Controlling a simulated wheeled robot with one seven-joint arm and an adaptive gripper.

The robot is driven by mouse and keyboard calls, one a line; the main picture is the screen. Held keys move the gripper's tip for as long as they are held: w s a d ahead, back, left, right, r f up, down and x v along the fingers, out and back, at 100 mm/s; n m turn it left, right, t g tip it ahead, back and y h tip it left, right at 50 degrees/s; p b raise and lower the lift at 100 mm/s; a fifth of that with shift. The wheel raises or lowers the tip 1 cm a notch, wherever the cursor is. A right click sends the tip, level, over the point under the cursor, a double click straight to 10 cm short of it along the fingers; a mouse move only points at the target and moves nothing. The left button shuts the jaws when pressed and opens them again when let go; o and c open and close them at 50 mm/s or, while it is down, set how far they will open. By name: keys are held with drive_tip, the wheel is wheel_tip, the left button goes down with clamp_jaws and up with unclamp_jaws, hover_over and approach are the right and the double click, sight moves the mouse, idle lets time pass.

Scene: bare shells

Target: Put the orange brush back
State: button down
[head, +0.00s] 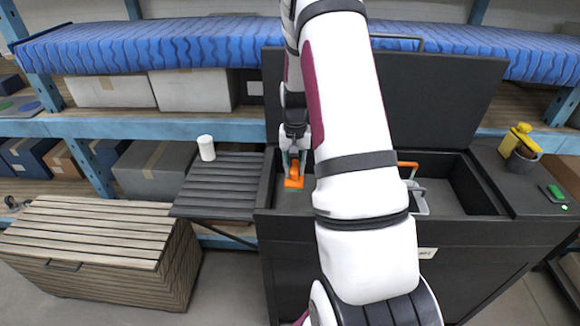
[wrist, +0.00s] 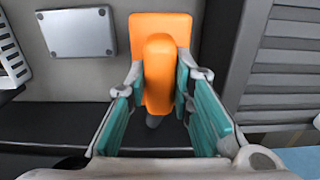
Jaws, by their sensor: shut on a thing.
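The orange brush (wrist: 158,75) is between the teal finger pads of my gripper (wrist: 160,95) in the wrist view, and my gripper is shut on it. In the head view the brush (head: 294,180) hangs below my gripper (head: 294,158), at the left end of the open black chest (head: 268,195). I cannot tell whether the brush touches the chest floor. My arm hides the middle of the chest.
A slatted side shelf (head: 225,183) with a white cylinder (head: 206,148) adjoins the chest's left. An orange-handled tool (head: 416,192) lies inside, right of my arm. A grey plate (wrist: 76,32) shows in the wrist view. The raised lid (head: 450,95) stands behind.

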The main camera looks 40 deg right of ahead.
drive_tip(key=shift+w+a+f, duration=0.15)
drive_tip(key=shift+f, duration=0.25)
drive_tip(key=shift+w+a+f+b, duration=0.1)
drive_tip(key=shift+f+b, duration=0.25)
drive_tip(key=shift+f, duration=0.4)
drive_tip(key=shift+f+b, duration=0.6)
drive_tip(key=shift+f, duration=1.15)
drive_tip(key=shift+f+b, duration=0.7)
drive_tip(key=shift+f, duration=1.2)
idle(0.5)
drive_tip(key=shift+c, duration=1.7)
unclamp_jaws()
drive_tip(key=shift+r, duration=0.15)
drive_tip(key=shift+r, duration=0.35)
